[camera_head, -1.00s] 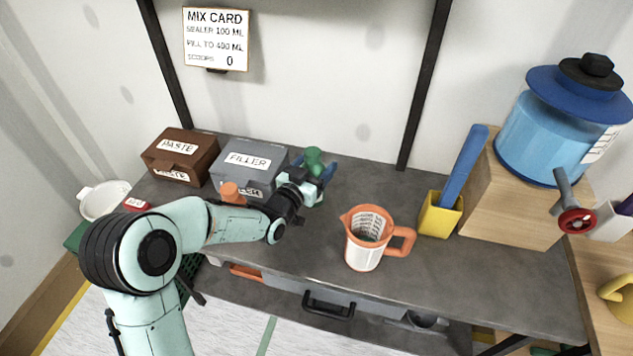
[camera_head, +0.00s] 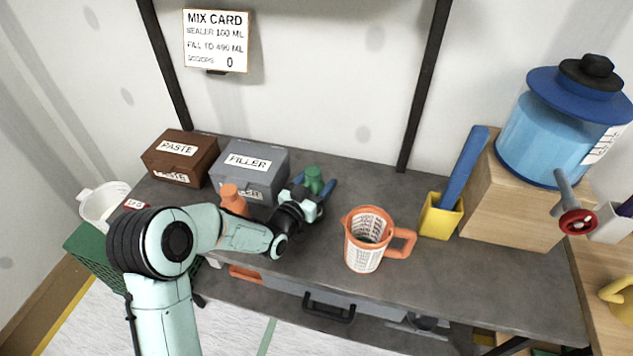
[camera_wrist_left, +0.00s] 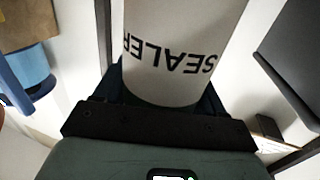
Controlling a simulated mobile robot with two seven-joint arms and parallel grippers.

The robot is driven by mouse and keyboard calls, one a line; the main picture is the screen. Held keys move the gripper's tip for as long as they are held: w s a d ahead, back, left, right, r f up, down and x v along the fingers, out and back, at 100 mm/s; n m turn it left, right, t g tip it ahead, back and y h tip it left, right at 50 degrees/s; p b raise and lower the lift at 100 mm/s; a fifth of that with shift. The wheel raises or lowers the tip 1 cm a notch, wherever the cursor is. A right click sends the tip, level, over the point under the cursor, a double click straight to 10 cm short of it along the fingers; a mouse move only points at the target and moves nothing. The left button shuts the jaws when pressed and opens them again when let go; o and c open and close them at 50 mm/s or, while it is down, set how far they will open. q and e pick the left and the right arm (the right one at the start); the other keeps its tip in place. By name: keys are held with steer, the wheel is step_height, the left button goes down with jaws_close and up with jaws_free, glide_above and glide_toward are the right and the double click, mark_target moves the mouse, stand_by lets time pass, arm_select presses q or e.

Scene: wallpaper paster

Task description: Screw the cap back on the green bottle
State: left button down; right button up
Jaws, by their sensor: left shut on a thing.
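In the left wrist view, the bottle's white label (camera_wrist_left: 180,50) reads SEALER upside down between the fingers. The bottle's lower part is hidden by the gripper in the head view, so I cannot tell whether it touches the bench. I cannot make out a separate cap in either view. My right gripper is not in view.
An orange bottle (camera_head: 233,199) stands just left of the gripper. The FILLER box (camera_head: 249,162) and brown PASTE box (camera_head: 180,150) are behind. An orange-handled measuring jug (camera_head: 364,252) stands to the right, then a yellow holder (camera_head: 440,221). The front centre of the bench is clear.

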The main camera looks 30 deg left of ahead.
arm_select(q)
steer(key=shift+f, duration=0.1)
steer(key=shift+c, duration=0.5)
jaws_free()
steer(key=shift+s+r, duration=0.15)
steer(key=shift+r, duration=0.05)
steer(key=s+b, duration=0.1)
steer(key=s, duration=1)
steer(key=shift+s+a+b, duration=0.15)
steer(key=shift+s+b, duration=0.2)
steer(key=shift+f, duration=0.15)
